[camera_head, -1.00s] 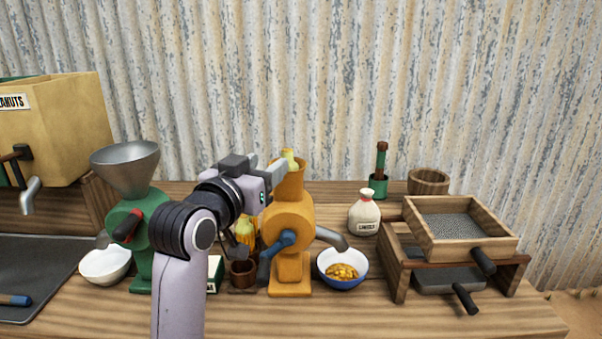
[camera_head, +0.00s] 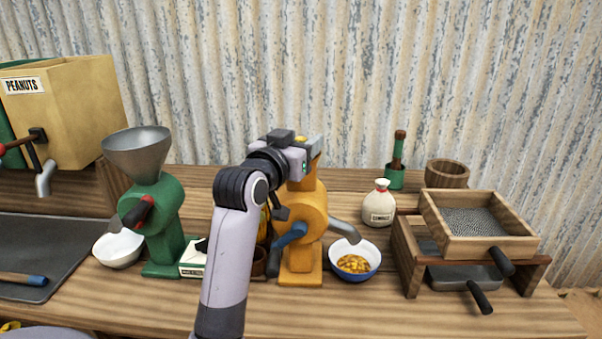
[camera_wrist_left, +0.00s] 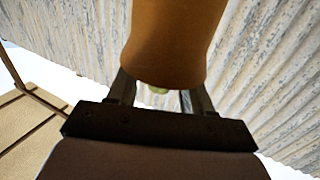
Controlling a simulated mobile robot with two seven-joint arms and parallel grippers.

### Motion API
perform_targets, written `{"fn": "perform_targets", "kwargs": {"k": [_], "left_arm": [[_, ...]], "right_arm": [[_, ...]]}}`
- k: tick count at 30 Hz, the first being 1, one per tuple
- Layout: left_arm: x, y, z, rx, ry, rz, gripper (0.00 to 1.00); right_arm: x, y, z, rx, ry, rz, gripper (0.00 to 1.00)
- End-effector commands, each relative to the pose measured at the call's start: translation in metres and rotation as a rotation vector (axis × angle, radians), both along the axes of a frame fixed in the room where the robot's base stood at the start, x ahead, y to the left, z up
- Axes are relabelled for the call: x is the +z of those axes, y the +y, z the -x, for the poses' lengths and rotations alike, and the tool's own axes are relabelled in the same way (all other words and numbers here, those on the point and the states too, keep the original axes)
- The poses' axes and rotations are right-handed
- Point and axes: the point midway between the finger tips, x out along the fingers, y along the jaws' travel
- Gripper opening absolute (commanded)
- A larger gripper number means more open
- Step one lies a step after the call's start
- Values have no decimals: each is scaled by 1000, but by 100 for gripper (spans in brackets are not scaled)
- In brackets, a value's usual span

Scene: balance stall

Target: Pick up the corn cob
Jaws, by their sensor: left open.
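The orange mill (camera_head: 301,215) stands on the wooden bench in the head view. My left gripper (camera_head: 316,146) is at its hopper top, and the hand hides most of the rim. In the left wrist view the orange hopper (camera_wrist_left: 175,40) fills the upper middle. More yellow (camera_head: 264,228) shows behind my forearm, mostly hidden. My right gripper is out of view.
A green mill (camera_head: 167,230) with a metal hopper stands left of my arm, beside a white bowl (camera_head: 119,250). A blue bowl (camera_head: 354,261) of kernels, a white sack (camera_head: 380,205) and a wooden sieve (camera_head: 430,222) stand to the right. The bench's front strip is mostly clear.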

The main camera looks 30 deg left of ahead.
Motion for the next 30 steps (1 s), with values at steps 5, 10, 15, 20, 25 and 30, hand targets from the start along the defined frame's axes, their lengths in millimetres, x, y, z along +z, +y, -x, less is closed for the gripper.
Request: {"fn": "perform_targets", "kwargs": {"k": [5, 10, 15, 20, 25, 30], "left_arm": [[0, 0, -1, 0, 0, 0, 51], [0, 0, -1, 0, 0, 0, 21], [0, 0, -1, 0, 0, 0, 0], [0, 0, -1, 0, 0, 0, 0], [6, 0, -1, 0, -2, 0, 0], [24, 0, -1, 0, -4, -1, 0]], "right_arm": [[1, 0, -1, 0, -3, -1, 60], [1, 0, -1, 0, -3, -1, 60], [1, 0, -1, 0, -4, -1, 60], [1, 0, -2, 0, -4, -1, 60], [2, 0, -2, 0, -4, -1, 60], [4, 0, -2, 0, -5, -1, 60]]}}
